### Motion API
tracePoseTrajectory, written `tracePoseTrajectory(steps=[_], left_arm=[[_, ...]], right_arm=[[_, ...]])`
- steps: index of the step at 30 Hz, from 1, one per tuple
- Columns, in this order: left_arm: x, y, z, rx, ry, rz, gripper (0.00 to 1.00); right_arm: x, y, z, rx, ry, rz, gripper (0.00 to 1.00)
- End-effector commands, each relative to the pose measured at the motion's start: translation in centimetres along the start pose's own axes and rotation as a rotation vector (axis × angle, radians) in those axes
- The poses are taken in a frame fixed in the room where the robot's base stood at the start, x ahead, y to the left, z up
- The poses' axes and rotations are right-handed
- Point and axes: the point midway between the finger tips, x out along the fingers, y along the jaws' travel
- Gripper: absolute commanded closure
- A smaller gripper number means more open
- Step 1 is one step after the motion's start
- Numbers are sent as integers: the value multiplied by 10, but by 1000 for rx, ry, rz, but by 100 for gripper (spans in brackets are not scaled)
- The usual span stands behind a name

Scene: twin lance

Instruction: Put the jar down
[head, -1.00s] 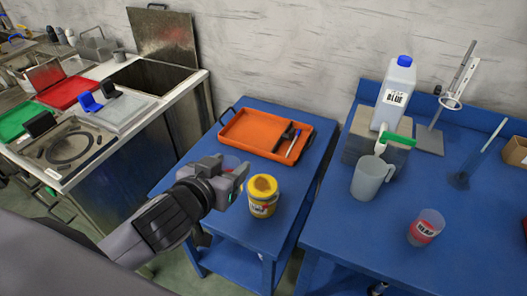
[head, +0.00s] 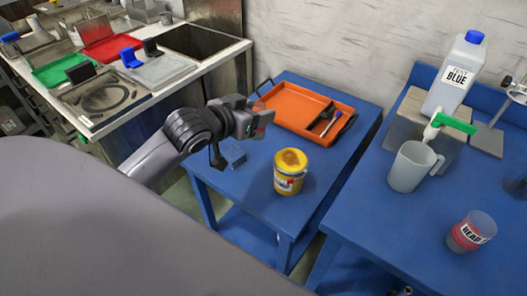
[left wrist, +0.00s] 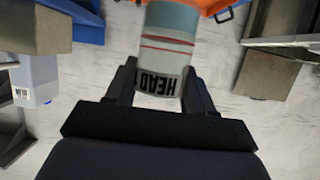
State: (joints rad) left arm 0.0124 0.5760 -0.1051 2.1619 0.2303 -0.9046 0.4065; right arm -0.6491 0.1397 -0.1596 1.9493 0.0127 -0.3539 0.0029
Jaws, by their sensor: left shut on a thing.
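My left gripper (head: 256,120) is shut on a jar, over the left part of the blue side table, near the orange tray's left end. In the head view the jar (head: 266,122) is mostly hidden by the gripper; only a reddish bit shows. In the left wrist view the jar (left wrist: 168,42) sits between the two fingers (left wrist: 161,80). My right gripper is not in view.
The right bench holds a grey jug (head: 412,167), a red-labelled beaker (head: 470,232) and a "BLUE" bottle (head: 455,75).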

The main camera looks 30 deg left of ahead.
Motion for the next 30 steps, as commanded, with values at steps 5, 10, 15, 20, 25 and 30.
tracePoseTrajectory(steps=[5, 10, 15, 20, 25, 30], left_arm=[[19, 0, 48, -2, -5, 0, 82], [33, 0, 81, -1, -3, -1, 82], [39, 0, 95, 0, 1, -1, 82], [46, 0, 112, -1, -2, 0, 82], [54, 0, 132, 0, -1, 0, 82], [56, 0, 136, 1, 1, 1, 82]], right_arm=[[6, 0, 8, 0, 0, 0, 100], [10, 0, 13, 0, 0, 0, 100], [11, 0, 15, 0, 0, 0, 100], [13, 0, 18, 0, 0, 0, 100], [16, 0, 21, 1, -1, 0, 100], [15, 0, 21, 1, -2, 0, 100]])
